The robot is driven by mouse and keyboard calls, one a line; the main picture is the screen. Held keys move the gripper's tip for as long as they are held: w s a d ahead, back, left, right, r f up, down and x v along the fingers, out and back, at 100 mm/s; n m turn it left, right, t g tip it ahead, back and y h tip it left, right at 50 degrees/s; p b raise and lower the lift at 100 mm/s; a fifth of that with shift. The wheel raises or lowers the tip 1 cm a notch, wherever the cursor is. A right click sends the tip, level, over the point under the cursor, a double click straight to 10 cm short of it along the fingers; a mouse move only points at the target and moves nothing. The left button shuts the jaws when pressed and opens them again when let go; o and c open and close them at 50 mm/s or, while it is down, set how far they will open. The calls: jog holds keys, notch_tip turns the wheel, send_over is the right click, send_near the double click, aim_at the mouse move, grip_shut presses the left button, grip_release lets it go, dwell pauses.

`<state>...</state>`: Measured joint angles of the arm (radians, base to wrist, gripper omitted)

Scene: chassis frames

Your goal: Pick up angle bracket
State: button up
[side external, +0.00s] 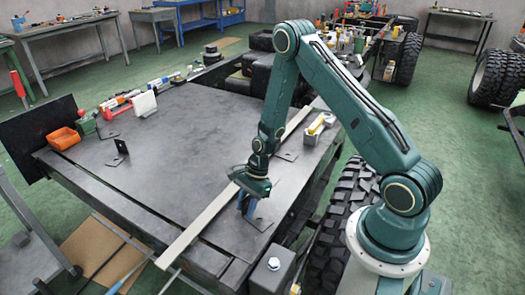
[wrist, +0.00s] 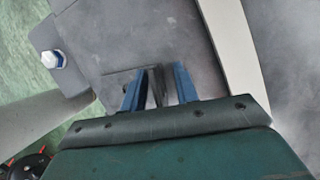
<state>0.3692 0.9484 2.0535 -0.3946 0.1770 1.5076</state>
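A dark grey angle bracket lies on the dark metal table (side external: 165,140) near its front right edge. Its flat foot (side external: 262,224) shows just right of my gripper (side external: 247,207) in the side view. In the wrist view its upright plate (wrist: 157,84) stands between the two blue fingers of my gripper (wrist: 159,90). The fingers are open, with a gap visible between the plate and the right finger. Whether the left finger touches the plate I cannot tell. Another dark bracket (side external: 121,147) stands upright on the left half of the table.
A long pale strip (side external: 208,215) crosses the table beside my gripper. Another flat-footed piece (side external: 287,155) lies behind my gripper. An orange bin (side external: 63,139) and tools line the far left edge. A tyre (side external: 352,190) stands beyond the right edge. The table's middle is clear.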

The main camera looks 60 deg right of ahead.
dwell(0.3)
grip_shut()
jog(key=shift+r, duration=0.1)
notch_tip(320, 180, up, 20)
dwell(1.0)
dwell(0.6)
jog(key=w+f+n, duration=0.1)
jog(key=f, duration=0.4)
jog(key=w+f+n, duration=0.1)
jog(key=w+f, duration=0.1)
jog(key=f, duration=0.2)
jog(key=w+a+f+g, duration=0.1)
jog(key=f, duration=0.4)
jog(key=shift+w+f+n, duration=0.25)
jog(key=shift+f+n, duration=0.05)
jog(key=shift+n, duration=0.1)
